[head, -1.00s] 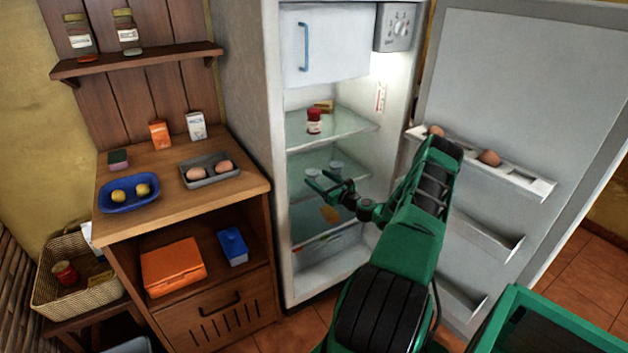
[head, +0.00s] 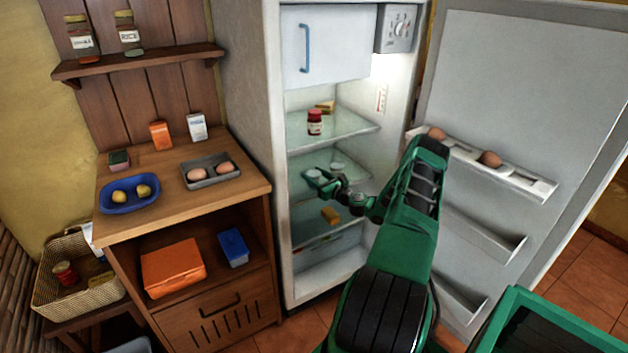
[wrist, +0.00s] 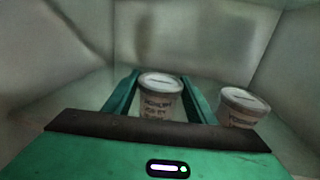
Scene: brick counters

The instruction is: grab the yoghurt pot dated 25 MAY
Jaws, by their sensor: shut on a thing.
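Two white yoghurt pots stand near each other inside the open fridge, on its middle shelf (head: 300,187). The nearer pot (head: 313,174) is between the fingers of my gripper (head: 317,183), which is shut on it. The wrist view shows this held pot (wrist: 158,92) upright between the green fingers (wrist: 160,98). The other pot (wrist: 242,107) stands just outside the right finger and also shows in the head view (head: 337,168). Both carry dark lettering on the front, too blurred for me to read a date.
A wooden counter (head: 235,192) stands left of the fridge.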

